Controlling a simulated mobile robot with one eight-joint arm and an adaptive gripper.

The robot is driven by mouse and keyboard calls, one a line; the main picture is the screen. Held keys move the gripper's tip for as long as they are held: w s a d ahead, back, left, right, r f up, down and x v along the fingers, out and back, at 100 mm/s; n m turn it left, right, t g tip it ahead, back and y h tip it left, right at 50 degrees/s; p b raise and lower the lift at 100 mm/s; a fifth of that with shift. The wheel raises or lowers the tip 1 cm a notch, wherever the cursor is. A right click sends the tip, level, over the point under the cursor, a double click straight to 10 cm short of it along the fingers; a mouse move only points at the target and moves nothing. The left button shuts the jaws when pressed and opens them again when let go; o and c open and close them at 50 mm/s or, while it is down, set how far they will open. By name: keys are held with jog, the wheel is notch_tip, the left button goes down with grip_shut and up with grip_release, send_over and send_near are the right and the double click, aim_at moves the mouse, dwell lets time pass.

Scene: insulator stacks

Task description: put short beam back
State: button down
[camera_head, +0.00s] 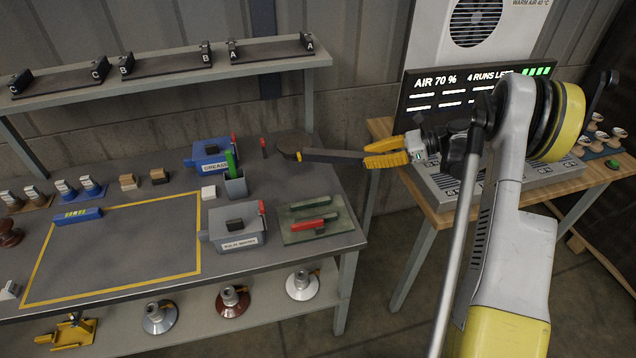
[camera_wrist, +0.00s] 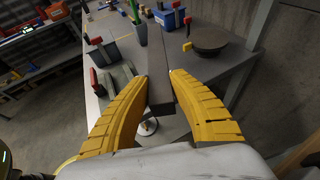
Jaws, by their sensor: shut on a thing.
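My gripper (camera_head: 388,153) is shut on a dark grey bar, which I take to be the short beam (camera_head: 335,156). The beam juts left from the yellow fingers, roughly level, with its far end near the round dark plate on the table. In the wrist view the beam (camera_wrist: 160,75) runs between the fingers (camera_wrist: 158,82) and away toward the table. Along the shelf (camera_head: 170,76) at the back stand paired black holders marked C (camera_head: 58,77), B (camera_head: 165,62) and A (camera_head: 272,48). They look empty.
The round dark plate (camera_wrist: 212,42) sits at the table's back right. A blue grease box (camera_head: 208,155), a grey box (camera_head: 232,230), a cup of tools (camera_head: 236,187) and a green mat (camera_head: 340,222) crowd the table's right side. A lit screen (camera_head: 470,90) stands right.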

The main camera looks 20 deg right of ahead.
jog(key=shift+w+a+f, duration=0.15)
jog(key=shift+f, duration=0.05)
jog(key=b, duration=0.5)
send_over(329, 190)
notch_tip(329, 190, down, 7)
jog(key=shift+r, duration=0.2)
notch_tip(329, 190, down, 4)
jog(key=shift+f+b, duration=0.1)
jog(key=shift+b, duration=0.75)
jog(key=shift+a, duration=0.1)
jog(key=c, duration=1.6)
grip_release()
jog(key=shift+o, duration=0.2)
